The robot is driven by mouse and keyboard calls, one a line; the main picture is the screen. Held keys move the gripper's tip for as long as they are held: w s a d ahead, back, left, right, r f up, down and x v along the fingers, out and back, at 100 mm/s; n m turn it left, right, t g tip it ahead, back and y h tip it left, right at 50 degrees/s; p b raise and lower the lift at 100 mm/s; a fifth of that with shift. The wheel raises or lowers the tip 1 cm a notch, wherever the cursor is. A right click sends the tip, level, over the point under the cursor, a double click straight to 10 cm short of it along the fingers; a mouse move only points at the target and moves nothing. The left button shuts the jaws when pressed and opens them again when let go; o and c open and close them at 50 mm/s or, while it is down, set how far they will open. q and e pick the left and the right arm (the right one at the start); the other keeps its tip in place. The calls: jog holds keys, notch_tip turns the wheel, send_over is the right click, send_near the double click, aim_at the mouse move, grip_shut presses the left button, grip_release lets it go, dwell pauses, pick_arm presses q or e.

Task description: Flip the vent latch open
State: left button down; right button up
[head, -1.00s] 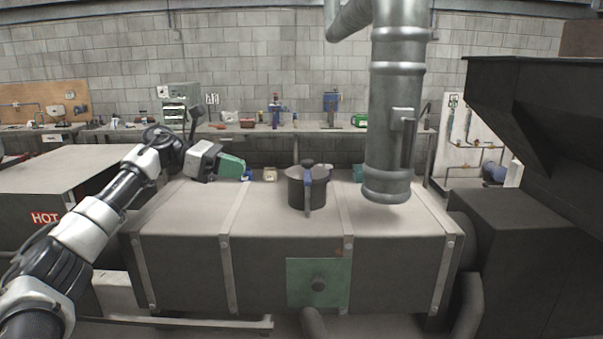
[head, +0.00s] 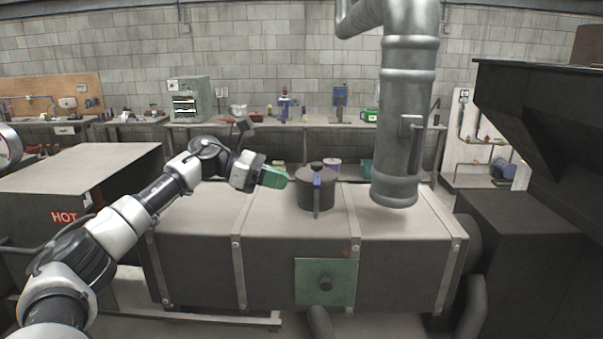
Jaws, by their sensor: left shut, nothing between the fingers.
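A dark round vent (head: 316,192) with a lid and a top knob stands on the long grey metal box (head: 410,227). A latch with a blue part (head: 317,179) hangs upright down its front, against the vent wall. My left gripper (head: 287,180), with green fingers, is shut and empty. It is just left of the vent, at about the height of its upper wall, and appears apart from it. My right gripper is out of view.
A thick metal duct (head: 397,150) with a side lever hangs to the right of the vent. A dark hopper (head: 540,110) fills the right side. A box marked HOT (head: 90,172) stands at left. Workbenches (head: 265,124) with tools line the back wall.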

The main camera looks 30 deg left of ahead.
aim_at(316, 199)
pick_arm(q)
jog(key=p+x, duration=0.1)
jog(key=x, duration=0.1)
jog(key=r+p+x, duration=0.1)
jog(key=x, duration=0.2)
jog(key=shift+w+d, duration=0.15)
jog(key=shift+d, duration=0.05)
